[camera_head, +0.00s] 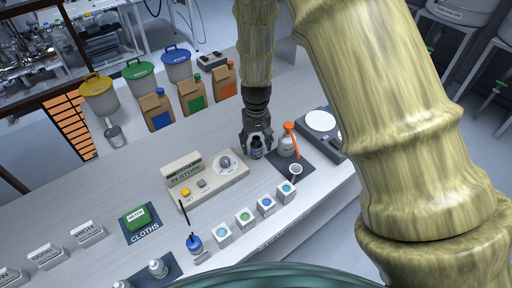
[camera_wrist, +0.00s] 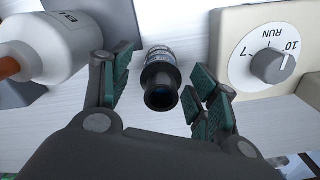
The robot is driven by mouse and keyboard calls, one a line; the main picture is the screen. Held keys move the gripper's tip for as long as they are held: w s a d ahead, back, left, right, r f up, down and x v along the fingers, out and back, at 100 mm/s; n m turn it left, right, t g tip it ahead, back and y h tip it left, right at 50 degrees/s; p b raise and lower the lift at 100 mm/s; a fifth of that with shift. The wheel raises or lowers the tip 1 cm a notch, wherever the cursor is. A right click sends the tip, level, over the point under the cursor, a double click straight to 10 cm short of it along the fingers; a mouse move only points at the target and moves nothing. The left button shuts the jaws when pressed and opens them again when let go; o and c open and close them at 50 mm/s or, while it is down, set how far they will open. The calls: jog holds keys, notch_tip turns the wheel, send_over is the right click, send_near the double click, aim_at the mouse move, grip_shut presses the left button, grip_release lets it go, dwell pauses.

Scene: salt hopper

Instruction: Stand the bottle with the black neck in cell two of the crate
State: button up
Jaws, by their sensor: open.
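The bottle with the black neck (camera_head: 257,152) is a small dark bottle with a pale label band, upright on the white counter. In the wrist view the bottle (camera_wrist: 161,82) is seen from above, its black neck toward the camera. My gripper (camera_head: 257,141) is over it, pointing down. In the wrist view my gripper (camera_wrist: 160,78) is open, with one finger on each side of the bottle. Bare counter shows between the left finger and the bottle; the right finger is nearer. I cannot make out a crate with numbered cells in either view.
A white bottle with an orange spout (camera_head: 287,145) stands close right, by a small cup (camera_head: 295,169) and a dark device with a white disc (camera_head: 320,121). A beige dial box (camera_head: 207,178) is close left. Several small cubes (camera_head: 245,217) line the front. Bags (camera_head: 190,95) stand behind.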

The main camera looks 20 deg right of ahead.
jog(key=shift+s+r, duration=0.3)
jog(key=shift+s, duration=0.05)
jog(key=shift+c, duration=0.2)
jog(key=shift+w+f, duration=0.2)
jog(key=shift+w, duration=0.05)
jog(key=c, duration=1)
jog(key=shift+s+r, duration=0.1)
jog(key=shift+s, duration=0.05)
jog(key=shift+c, duration=1.1)
jog(key=shift+r, duration=0.15)
